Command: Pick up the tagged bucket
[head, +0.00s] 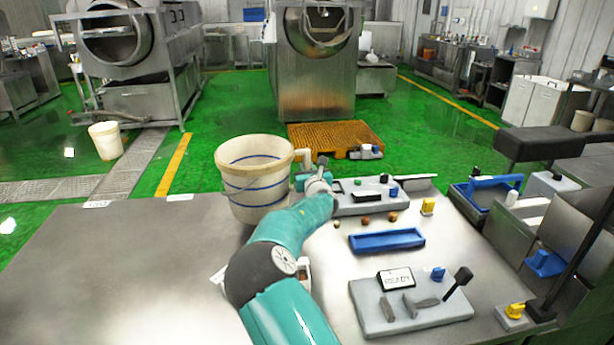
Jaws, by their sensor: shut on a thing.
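A cream bucket (254,180) with blue bands and a wire handle is upright at the back edge of the steel table in the head view. Its open rim faces up and it looks empty. My teal arm reaches up from the bottom, and my gripper (303,178) is at the bucket's right side, shut on it. The fingers are small and partly hidden by my wrist, so the exact contact spot is unclear. I cannot make out a tag on the bucket. Whether its base touches the table is unclear.
A grey control board (370,196) is close right of my wrist. A blue tray (387,241) and another grey board (410,305) lie nearer. The table's left part (130,270) is clear. A second pale bucket (105,141) is on the green floor. An orange pallet (335,137) lies beyond.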

